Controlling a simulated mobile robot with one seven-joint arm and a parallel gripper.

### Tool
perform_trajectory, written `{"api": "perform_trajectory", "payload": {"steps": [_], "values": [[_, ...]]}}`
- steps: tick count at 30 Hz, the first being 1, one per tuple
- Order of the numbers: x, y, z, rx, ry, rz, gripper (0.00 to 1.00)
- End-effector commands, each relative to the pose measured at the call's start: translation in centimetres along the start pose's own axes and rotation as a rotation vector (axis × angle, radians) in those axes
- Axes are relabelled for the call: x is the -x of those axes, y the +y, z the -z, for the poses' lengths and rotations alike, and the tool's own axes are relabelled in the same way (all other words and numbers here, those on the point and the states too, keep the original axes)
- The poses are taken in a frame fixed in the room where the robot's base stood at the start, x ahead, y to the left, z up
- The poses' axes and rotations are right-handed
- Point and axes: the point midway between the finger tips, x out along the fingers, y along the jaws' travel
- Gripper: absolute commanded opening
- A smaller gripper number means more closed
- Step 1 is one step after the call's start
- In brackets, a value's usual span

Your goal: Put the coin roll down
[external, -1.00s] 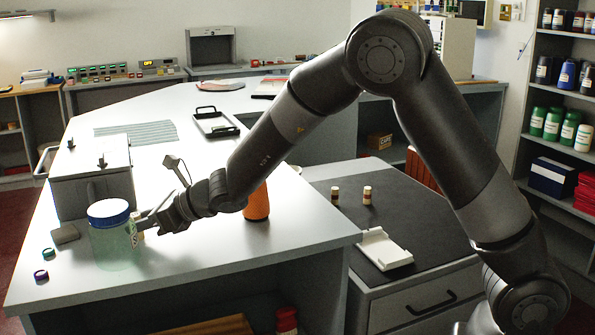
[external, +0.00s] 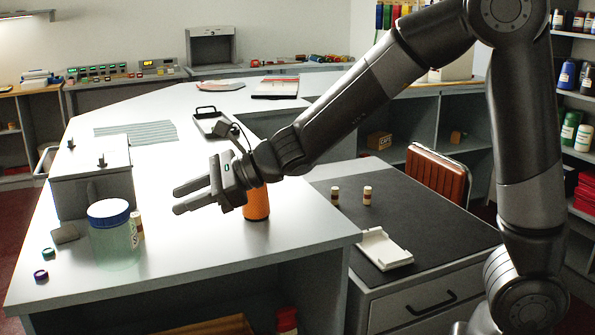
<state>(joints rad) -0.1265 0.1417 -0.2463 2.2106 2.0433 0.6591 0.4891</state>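A small cream and brown coin roll (external: 138,225) stands upright on the white counter (external: 200,240), close to the right side of a clear jar with a blue lid (external: 115,240). The jar hides part of it. Two similar rolls, one on the left (external: 335,196) and one on the right (external: 367,196), stand on the dark counter top. My gripper (external: 177,201) is above the white counter, to the right of and higher than the first roll. Its two fingers are apart, point left, and hold nothing.
A grey box (external: 92,180) stands behind the jar. An orange cylinder (external: 257,204) is just below and behind my wrist. Small coloured discs (external: 41,275) lie at the front left. A white tray (external: 384,249) lies on the dark top.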

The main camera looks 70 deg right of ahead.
Motion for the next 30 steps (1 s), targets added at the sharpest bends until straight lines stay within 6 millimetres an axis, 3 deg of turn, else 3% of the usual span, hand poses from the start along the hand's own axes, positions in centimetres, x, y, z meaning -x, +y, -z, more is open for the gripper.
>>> {"api": "perform_trajectory", "payload": {"steps": [3, 6, 11, 15, 21, 30], "values": [[3.5, 3.4, -2.9, 0.268, -0.032, -0.117, 0.31], [6.5, 6.3, -4.1, 0.505, -0.047, -0.215, 0.31], [11.5, 10.5, -4.4, 0.892, -0.053, -0.359, 0.31], [16.0, 13.3, -3.3, 1.235, -0.032, -0.478, 0.31], [22.2, 15.2, -0.2, 1.717, 0.056, -0.650, 0.31], [29.4, 14.2, 3.8, 2.243, 0.285, -0.881, 0.31]]}}
